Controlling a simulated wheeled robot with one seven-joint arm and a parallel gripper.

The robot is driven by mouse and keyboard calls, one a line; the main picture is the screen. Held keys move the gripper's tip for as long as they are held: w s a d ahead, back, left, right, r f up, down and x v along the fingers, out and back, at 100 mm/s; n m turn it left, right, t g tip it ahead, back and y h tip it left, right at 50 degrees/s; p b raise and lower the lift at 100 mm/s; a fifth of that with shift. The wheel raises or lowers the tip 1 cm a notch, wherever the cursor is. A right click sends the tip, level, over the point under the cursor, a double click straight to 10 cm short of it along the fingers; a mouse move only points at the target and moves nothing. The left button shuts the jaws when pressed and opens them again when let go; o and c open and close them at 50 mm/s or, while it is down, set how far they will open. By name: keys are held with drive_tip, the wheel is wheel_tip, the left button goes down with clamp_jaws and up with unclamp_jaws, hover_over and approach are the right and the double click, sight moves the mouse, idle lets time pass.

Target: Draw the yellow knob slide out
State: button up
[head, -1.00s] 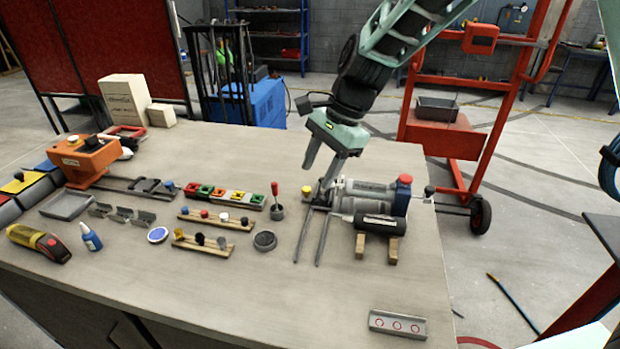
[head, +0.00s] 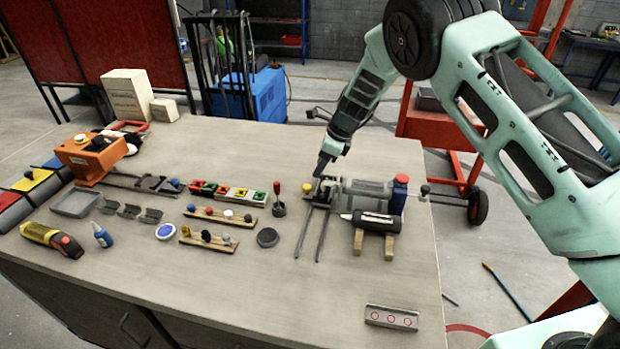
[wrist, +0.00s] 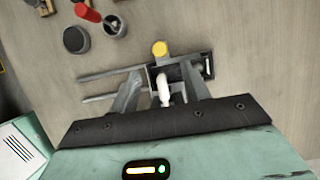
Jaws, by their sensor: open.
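The yellow knob (head: 307,188) sits at the left end of the grey cylinder assembly on the bench, beside two thin dark rails (head: 310,232). In the wrist view the yellow knob (wrist: 159,48) is just beyond my fingertips, at the edge of a small dark block (wrist: 165,74). My gripper (head: 322,170) is over the left end of the assembly. In the wrist view my gripper (wrist: 162,80) is open, its fingers spread either side of a pale rounded part (wrist: 164,92). I cannot tell whether the fingers touch anything.

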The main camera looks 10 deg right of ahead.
sight(308, 186)
drive_tip(key=p+x, duration=0.2)
drive_tip(key=x, duration=0.6)
drive_tip(key=shift+a+f, duration=0.15)
drive_tip(key=shift+f, duration=0.05)
drive_tip(key=shift+c, duration=0.4)
clamp_jaws()
